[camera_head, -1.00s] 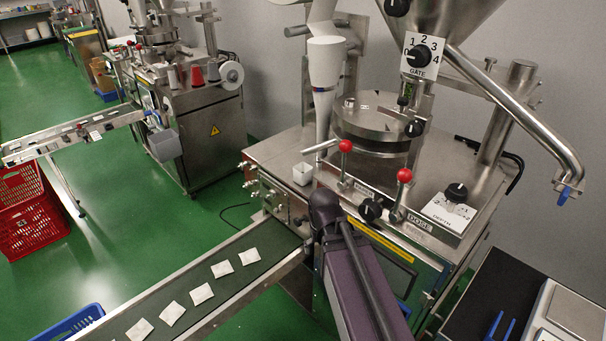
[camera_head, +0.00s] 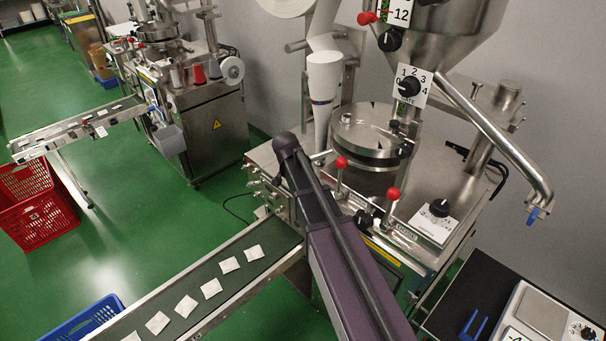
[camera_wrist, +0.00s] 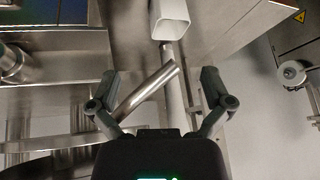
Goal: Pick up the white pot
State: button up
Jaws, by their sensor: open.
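The white pot (camera_wrist: 171,20) is a small, square-mouthed white container. It shows at the top of the wrist view, cut off by the frame's upper edge. In the head view it is hidden, with my arm across that corner of the machine. My gripper (camera_wrist: 160,74) is open in the wrist view. Its two dark fingers are spread, and the pot lies beyond their tips, slightly right of centre and apart from them. A shiny metal bar (camera_wrist: 146,93) shows between the fingers. In the head view the fingers are not visible.
Red-knobbed levers (camera_head: 341,163) stand close to my arm on the near machine. A white paper cone (camera_head: 323,75) and a steel drum (camera_head: 366,137) are behind. A conveyor (camera_head: 262,240) with several teabags runs to the lower left. A scale (camera_head: 543,312) is at lower right.

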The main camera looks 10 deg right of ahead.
jog(key=shift+w+a+r, duration=0.25)
jog(key=shift+w+r, duration=0.45)
jog(key=shift+w, duration=0.15)
jog(key=shift+f, duration=0.1)
jog(key=b+x, duration=0.6)
jog(key=x, duration=0.2)
jog(key=shift+w+b, duration=0.25)
jog(key=shift+b, duration=0.15)
jog(key=shift+d+f, duration=0.15)
jog(key=shift+f, duration=0.1)
jog(key=shift+b+x, duration=2.25)
jog(key=shift+x, duration=0.2)
jog(key=shift+w, duration=0.1)
jog(key=shift+r, duration=0.1)
jog(key=c, duration=0.9)
